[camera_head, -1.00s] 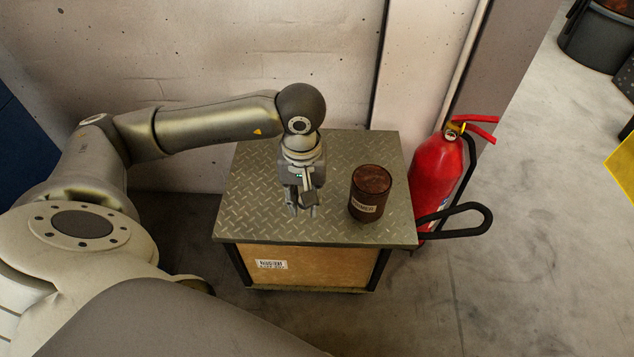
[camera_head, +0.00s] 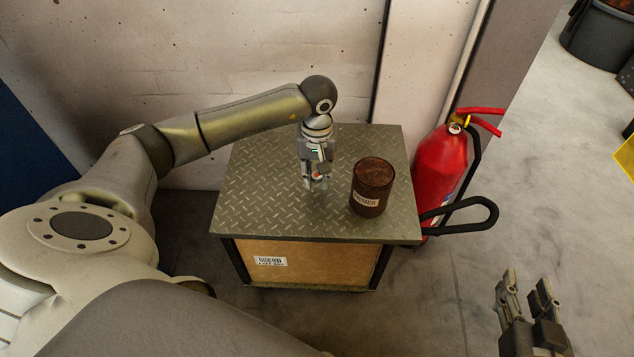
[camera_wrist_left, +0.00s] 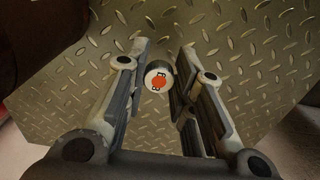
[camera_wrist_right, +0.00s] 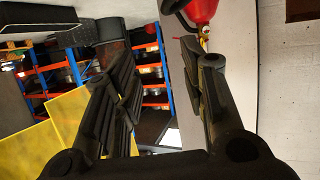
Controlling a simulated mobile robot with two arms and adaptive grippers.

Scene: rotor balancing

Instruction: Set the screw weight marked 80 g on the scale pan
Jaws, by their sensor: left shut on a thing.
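A small round weight (camera_wrist_left: 158,78) with a white top, a red patch in its middle and dark characters shows in the left wrist view. I cannot read its marking with certainty. My left gripper (camera_head: 316,188) points down over the patterned metal top of a small cabinet. In the left wrist view its fingers (camera_wrist_left: 157,92) are on either side of the weight, shut on it. My right gripper (camera_head: 527,282) is open and empty over the floor at lower right, and its spread fingers show in the right wrist view (camera_wrist_right: 155,60). No scale pan is in view.
A brown labelled jar (camera_head: 371,186) stands on the cabinet top (camera_head: 262,205), right of my left gripper. A red fire extinguisher (camera_head: 440,165) stands beside the cabinet. The wall (camera_head: 250,60) is close behind. Shelving (camera_wrist_right: 60,72) shows in the right wrist view.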

